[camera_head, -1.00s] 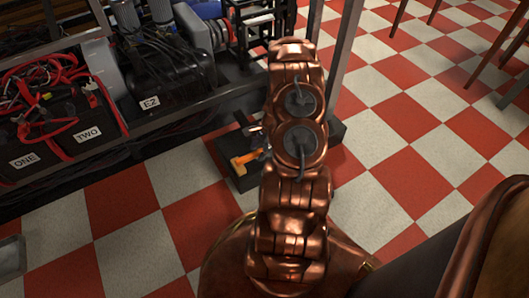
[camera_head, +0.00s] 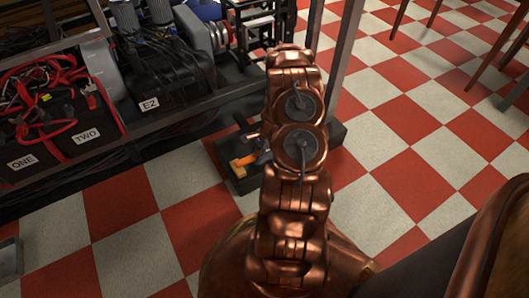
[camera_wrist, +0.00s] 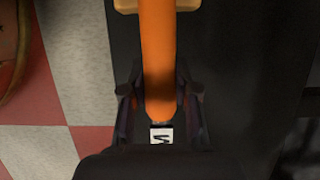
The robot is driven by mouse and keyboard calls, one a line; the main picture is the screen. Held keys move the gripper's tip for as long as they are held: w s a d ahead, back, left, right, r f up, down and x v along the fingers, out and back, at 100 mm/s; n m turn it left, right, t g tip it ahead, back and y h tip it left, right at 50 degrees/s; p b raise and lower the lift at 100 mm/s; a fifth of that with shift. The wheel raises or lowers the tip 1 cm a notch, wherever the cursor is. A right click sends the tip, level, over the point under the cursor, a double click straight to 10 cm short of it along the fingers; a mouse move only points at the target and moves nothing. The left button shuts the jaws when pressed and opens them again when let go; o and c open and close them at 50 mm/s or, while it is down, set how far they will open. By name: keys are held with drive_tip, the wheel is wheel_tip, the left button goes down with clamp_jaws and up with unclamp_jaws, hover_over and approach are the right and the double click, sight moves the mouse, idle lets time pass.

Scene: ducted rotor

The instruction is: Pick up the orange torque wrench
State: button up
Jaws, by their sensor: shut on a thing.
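The orange torque wrench (camera_head: 241,162) shows in the head view just left of my arm, over a dark block-like base. My arm hides the rest of it. In the wrist view the orange wrench (camera_wrist: 157,55) runs down from the top edge, with a tan piece at its upper end, and its lower end lies between my fingers. My gripper (camera_wrist: 160,110) is shut on the wrench. In the head view my gripper is mostly hidden behind my copper arm. I cannot tell whether the wrench is clear of the base.
The dark base (camera_head: 233,183) sits on the red and white checkered floor. A metal frame (camera_head: 160,127) with batteries marked ONE and TWO and a black unit marked E2 (camera_head: 150,75) stands at left. A metal post (camera_head: 348,50) rises behind my arm. Open floor lies at right.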

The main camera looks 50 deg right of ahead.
clamp_jaws()
